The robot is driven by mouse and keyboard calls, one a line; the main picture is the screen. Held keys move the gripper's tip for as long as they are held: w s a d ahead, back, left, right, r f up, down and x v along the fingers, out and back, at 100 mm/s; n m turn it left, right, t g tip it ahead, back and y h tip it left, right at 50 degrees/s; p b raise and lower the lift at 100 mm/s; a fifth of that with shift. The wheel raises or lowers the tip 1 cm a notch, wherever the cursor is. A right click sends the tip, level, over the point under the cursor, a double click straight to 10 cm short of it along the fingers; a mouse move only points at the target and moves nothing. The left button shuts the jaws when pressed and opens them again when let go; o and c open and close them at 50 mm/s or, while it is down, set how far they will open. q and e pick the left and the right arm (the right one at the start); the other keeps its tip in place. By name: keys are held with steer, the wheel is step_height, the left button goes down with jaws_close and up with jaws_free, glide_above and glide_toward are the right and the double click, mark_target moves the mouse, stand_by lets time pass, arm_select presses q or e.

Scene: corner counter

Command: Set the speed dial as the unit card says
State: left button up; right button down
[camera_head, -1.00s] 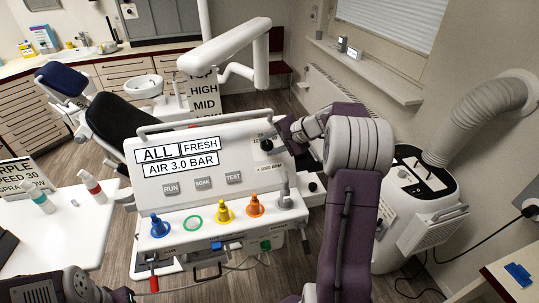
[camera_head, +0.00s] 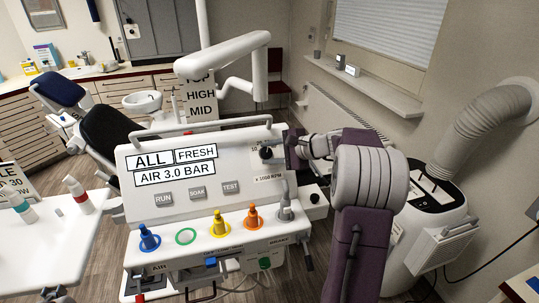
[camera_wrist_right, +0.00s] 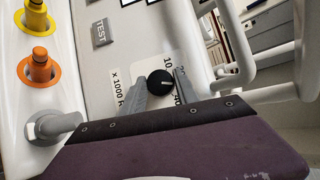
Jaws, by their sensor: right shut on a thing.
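The speed dial (camera_head: 266,153) is a small black knob at the upper right of the white unit panel, above the "x 1000 RPM" label. In the right wrist view the dial (camera_wrist_right: 160,83) has a white mark pointing right, among the printed 10, 20 and 40; the exact setting is unclear. My right gripper (camera_wrist_right: 160,86) is shut on the dial, one finger on each side. A card (camera_head: 12,184) at the left edge is cut off, showing "D 30" and "LOW". A small part of my left arm (camera_head: 57,295) shows at the bottom left; its jaws cannot be made out.
The panel carries RUN, SOAK and TEST buttons (camera_head: 197,193) and "AIR 3.0 BAR" text. Blue, yellow and orange cones (camera_head: 252,218) and a grey lever (camera_head: 285,207) stand on the ledge below. A white side table (camera_head: 60,240) with bottles is at left.

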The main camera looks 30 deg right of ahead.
steer(key=c, duration=0.9)
jaws_free()
steer(key=shift+s+d, duration=0.1)
steer(key=v, duration=0.9)
steer(key=shift+b, duration=0.3)
